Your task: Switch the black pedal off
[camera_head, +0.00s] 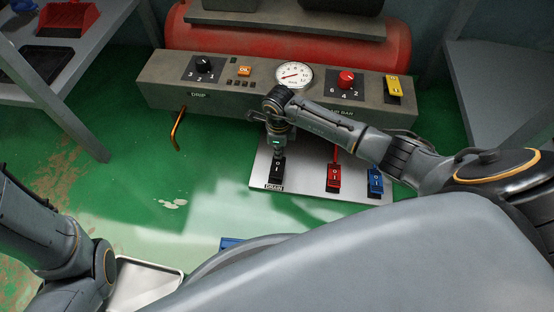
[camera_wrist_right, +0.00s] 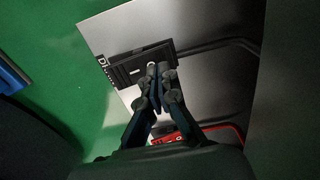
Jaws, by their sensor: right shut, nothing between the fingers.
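The black pedal (camera_head: 276,173) is a rocker with white marks on the left of a grey floor plate (camera_head: 310,184). Which way it is tilted I cannot tell. My right gripper (camera_head: 279,157) points down at the far end of the black pedal, its fingers shut and empty. In the right wrist view the black pedal (camera_wrist_right: 128,72) lies under the closed fingertips (camera_wrist_right: 157,72), which cover part of it. The tips look touching or very close to it; I cannot tell which. My left arm shows at the lower left, but its gripper is out of view.
A red pedal (camera_head: 334,178) and a blue pedal (camera_head: 375,182) stand to the right on the same plate. Behind is a grey control panel (camera_head: 150,82) with knobs and a gauge (camera_head: 294,75). Open green floor lies to the left.

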